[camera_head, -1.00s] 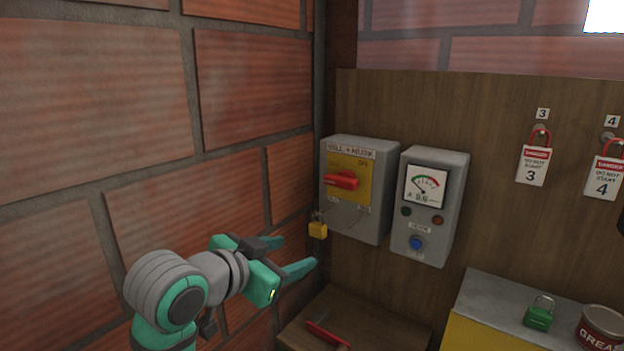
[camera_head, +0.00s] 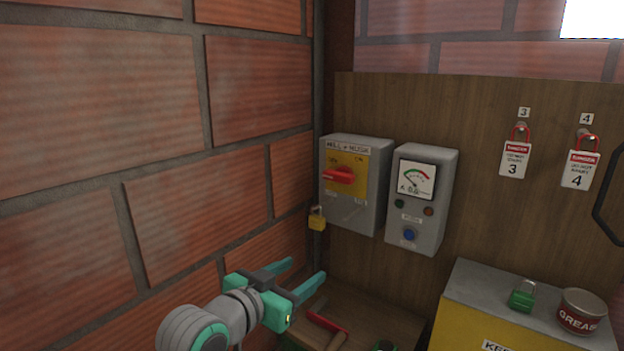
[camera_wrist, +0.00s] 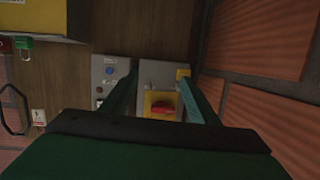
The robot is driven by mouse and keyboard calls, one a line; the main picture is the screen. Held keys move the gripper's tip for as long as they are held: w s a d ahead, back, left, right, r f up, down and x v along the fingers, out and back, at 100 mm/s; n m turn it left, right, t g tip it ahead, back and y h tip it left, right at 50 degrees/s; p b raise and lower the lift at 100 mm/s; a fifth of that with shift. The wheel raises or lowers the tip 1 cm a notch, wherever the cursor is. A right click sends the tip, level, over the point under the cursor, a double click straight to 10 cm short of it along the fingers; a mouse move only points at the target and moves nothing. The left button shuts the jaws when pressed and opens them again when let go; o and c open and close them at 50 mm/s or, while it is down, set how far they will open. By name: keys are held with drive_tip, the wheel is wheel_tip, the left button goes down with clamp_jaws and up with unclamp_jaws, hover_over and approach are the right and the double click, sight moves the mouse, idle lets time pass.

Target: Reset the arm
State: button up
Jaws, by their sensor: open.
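My gripper (camera_head: 300,277) is open and empty in the head view, at the lower middle, in front of the brick wall and below the switch box. Its two teal fingers point toward the wooden back panel. In the wrist view the fingers of my gripper (camera_wrist: 158,98) stand apart. The grey switch box (camera_head: 378,215) with its yellow plate and red rotary handle (camera_head: 339,175) shows beyond them. The red handle also shows in the wrist view (camera_wrist: 162,108), between the fingers and apart from them.
A yellow padlock (camera_head: 317,222) hangs left of the switch box. A meter box (camera_head: 430,230) is beside it. Tags 3 (camera_head: 514,160) and 4 (camera_head: 578,170) hang on the panel. A green padlock (camera_head: 521,297) and a grease tin (camera_head: 582,312) stand on the yellow cabinet. A red-handled tool (camera_head: 328,322) lies below.

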wheel_tip(320, 180, down, 16)
drive_tip(key=s+d+n+t+y, duration=0.1)
drive_tip(key=d+n+t+y, duration=0.15)
drive_tip(key=n, duration=0.35)
drive_tip(key=s+f+n+y, duration=0.35)
drive_tip(key=s+f, duration=0.55)
drive_tip(key=f, duration=0.4)
drive_tip(key=s+f+y, duration=0.1)
drive_tip(key=s+f, duration=0.3)
drive_tip(key=s, duration=0.5)
drive_tip(key=s+f+y, duration=0.1)
drive_tip(key=s+f, duration=0.3)
drive_tip(key=s, duration=0.4)
drive_tip(key=s+r+m, duration=0.2)
drive_tip(key=s+m, duration=0.1)
drive_tip(key=s, duration=1.3)
drive_tip(key=shift+d, duration=0.15)
